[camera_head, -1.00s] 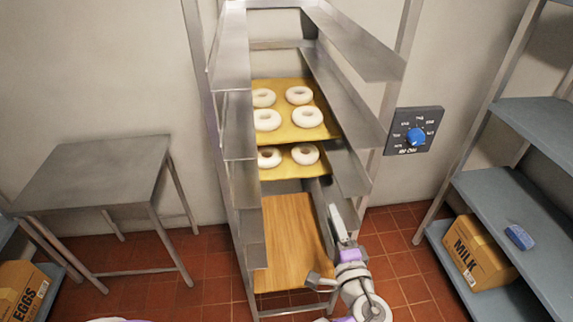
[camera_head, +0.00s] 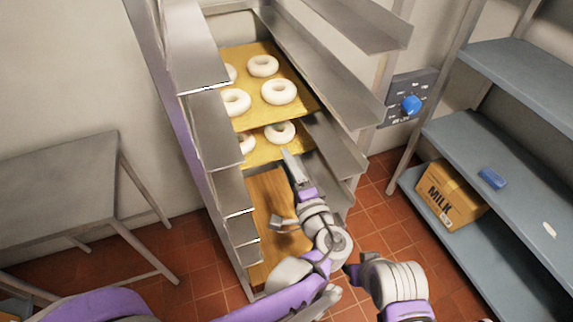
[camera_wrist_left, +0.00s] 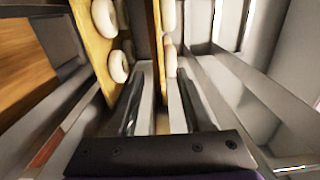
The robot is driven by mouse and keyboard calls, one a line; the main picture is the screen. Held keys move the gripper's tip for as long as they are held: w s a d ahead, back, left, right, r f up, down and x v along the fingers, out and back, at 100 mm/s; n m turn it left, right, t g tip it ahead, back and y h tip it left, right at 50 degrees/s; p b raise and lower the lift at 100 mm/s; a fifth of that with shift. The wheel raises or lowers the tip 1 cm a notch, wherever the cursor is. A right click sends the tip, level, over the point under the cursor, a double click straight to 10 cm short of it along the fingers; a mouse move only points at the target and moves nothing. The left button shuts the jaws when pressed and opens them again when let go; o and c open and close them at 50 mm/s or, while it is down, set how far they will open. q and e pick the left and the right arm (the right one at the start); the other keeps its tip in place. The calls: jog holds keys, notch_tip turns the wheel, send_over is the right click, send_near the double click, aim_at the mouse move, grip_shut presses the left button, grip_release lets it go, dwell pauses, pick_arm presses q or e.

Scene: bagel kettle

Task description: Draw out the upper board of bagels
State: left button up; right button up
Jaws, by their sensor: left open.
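The upper board (camera_head: 270,105) is yellow, carries several pale bagels (camera_head: 279,92) and lies in the metal rack. A second bagel board (camera_head: 262,153) lies on the level below. My left gripper (camera_head: 291,160) is open at the rack's front, low and right of the upper board in the head view. In the left wrist view its two fingers (camera_wrist_left: 158,105) point into the rack, and the upper board (camera_wrist_left: 158,35) lines up with the gap between them. The lower bagel board (camera_wrist_left: 92,45) is left of the fingers. I cannot tell whether the board's edge is between the fingertips.
A bare wooden board (camera_head: 268,185) lies low in the rack. The rack's metal side rails (camera_head: 325,75) flank the boards closely. An empty metal table (camera_head: 60,180) stands at left. Blue-grey shelves (camera_head: 520,150) stand at right with a milk box (camera_head: 446,195). A blue dial (camera_head: 410,105) is on the wall.

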aim_at(267, 124)
pick_arm(q)
jog(key=p+x, duration=0.1)
jog(key=x, duration=1.6)
jog(key=shift+w, duration=0.15)
pick_arm(e)
jog(key=shift+w+r, duration=0.2)
jog(key=shift+r, duration=0.3)
jog(key=shift+w+r, duration=0.15)
jog(key=shift+r, duration=0.3)
pick_arm(q)
jog(key=shift+c, duration=0.3)
grip_shut()
jog(key=shift+f, duration=0.15)
pick_arm(e)
jog(key=shift+s, duration=0.15)
